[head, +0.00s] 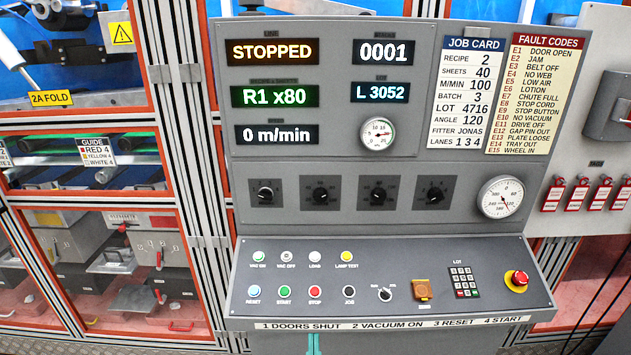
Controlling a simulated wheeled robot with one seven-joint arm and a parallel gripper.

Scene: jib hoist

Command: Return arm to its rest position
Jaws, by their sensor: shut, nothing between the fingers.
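My gripper (313,344) shows only as narrow teal fingertips at the bottom edge of the head view, just below the front lip of the control console (400,262). The fingertips are together with nothing between them. The rest of my arm is out of the picture. The fingertips look apart from the console buttons, but their distance from the console's lower edge is hard to tell.
The console carries several buttons, a red emergency stop (517,279) and a keypad (464,282). Above it, the display (272,51) reads STOPPED. Orange-framed machine bays (90,203) stand at left. Red tags (578,193) and dark cables hang at right.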

